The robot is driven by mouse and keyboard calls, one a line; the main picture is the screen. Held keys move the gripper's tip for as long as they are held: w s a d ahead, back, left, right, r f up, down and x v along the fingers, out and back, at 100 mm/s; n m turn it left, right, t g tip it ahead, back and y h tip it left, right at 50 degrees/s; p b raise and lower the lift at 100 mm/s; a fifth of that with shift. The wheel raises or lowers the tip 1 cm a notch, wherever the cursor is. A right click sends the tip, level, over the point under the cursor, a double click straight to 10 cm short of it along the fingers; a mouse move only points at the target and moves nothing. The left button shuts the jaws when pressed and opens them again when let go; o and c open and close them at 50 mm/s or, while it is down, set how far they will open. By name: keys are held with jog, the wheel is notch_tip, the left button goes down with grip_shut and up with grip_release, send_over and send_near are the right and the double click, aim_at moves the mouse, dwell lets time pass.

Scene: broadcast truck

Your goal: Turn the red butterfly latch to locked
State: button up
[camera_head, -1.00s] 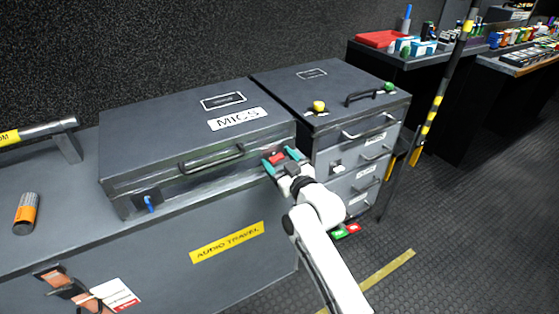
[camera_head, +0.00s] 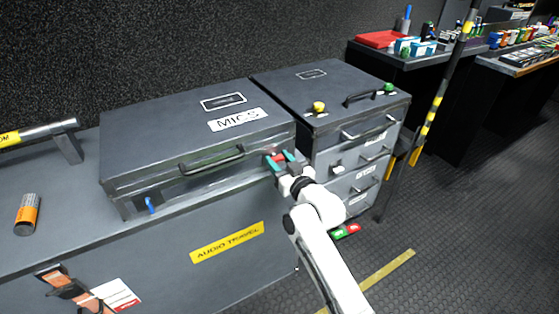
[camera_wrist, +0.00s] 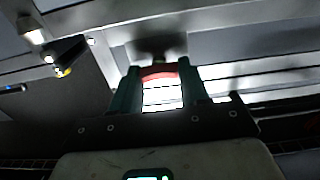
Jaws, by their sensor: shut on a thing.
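The red butterfly latch (camera_head: 280,158) is on the right part of the front of the grey case labelled MICS (camera_head: 203,113). My gripper (camera_head: 279,161) is at the case front with its teal fingers on either side of the latch, shut on it. In the wrist view the red latch (camera_wrist: 159,73) shows between the two dark teal fingers of my gripper (camera_wrist: 160,90). Its lower part is washed out by glare, and I cannot tell its exact turn. A blue latch (camera_head: 150,204) hangs on the left part of the case front.
A grey drawer cabinet (camera_head: 335,87) with yellow and green knobs stands close to the right of the case. A striped pole (camera_head: 433,108) rises at right. Floor is open at lower right.

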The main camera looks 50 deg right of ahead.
jog(key=o, duration=1.1)
jog(key=shift+c, duration=0.2)
jog(key=b+v, duration=0.1)
jog(key=v, duration=1)
jog(key=shift+w, duration=0.1)
jog(key=s+a+f+n+g+y+p, duration=0.2)
jog(key=s+a+f+g+y+p, duration=0.4)
jog(key=a, duration=0.5)
jog(key=s+a+g+h+p, duration=0.1)
jog(key=s+a+g+p, duration=0.2)
jog(key=s+g, duration=0.7)
jog(key=s, duration=0.8)
jog(key=shift+s+a+f+n, duration=0.2)
jog(key=shift+s+n, duration=0.1)
jog(key=shift+n, duration=0.1)
